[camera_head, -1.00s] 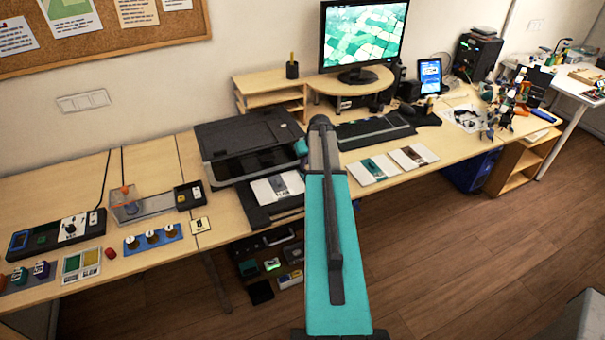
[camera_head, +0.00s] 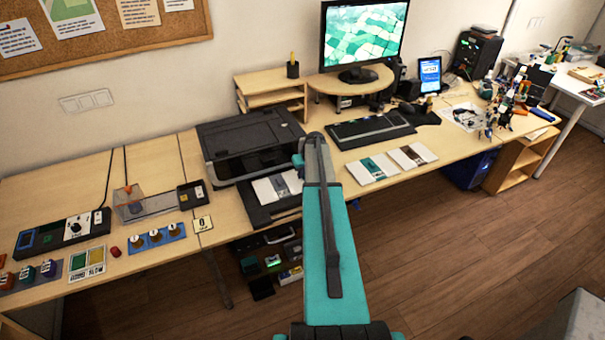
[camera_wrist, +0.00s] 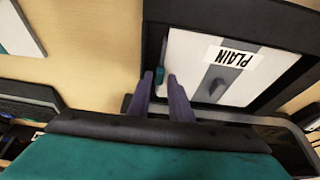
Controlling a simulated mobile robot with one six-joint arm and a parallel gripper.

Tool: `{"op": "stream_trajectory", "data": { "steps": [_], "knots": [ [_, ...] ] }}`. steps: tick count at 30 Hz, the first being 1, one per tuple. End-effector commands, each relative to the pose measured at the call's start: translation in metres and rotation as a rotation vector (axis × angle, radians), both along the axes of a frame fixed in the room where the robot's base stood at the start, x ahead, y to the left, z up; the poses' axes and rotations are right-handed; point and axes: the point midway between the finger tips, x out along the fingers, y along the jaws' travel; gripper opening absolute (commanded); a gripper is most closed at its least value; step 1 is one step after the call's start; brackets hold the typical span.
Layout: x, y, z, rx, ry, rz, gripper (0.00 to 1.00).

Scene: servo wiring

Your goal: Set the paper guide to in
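The printer (camera_head: 250,145) stands on the table, with a dark tray (camera_head: 262,214) in front holding white sheets (camera_head: 272,188). The wrist view shows the sheets (camera_wrist: 190,55) upside down, with a "PLAIN" label (camera_wrist: 234,56) and a grey strip bearing a dark piece (camera_wrist: 217,88). A small teal piece (camera_wrist: 160,74), which looks like the paper guide, sits at the sheets' left edge. My gripper (camera_wrist: 160,80) has its two purple fingers apart, and the teal piece shows between their tips. I cannot tell whether they touch it. In the head view my arm hides the fingers.
Left of the printer are a clear box (camera_head: 145,205), a blue board with knobs (camera_head: 156,237) and a small card (camera_head: 203,223). A monitor (camera_head: 362,38) stands behind.

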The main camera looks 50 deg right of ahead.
Motion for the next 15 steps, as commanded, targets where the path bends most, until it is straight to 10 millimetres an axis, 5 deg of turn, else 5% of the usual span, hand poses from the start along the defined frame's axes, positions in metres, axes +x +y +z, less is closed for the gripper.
{"op": "stream_trajectory", "data": {
  "steps": [8,12,15],
  "knots": [
    [-0.0001,-0.0003,-0.0006,0.000,0.000,0.000,0.19],
    [-0.0001,-0.0005,-0.0005,0.000,0.000,-0.001,0.00],
    [-0.0002,-0.0006,-0.0004,0.000,0.000,-0.001,0.00]
  ]
}}
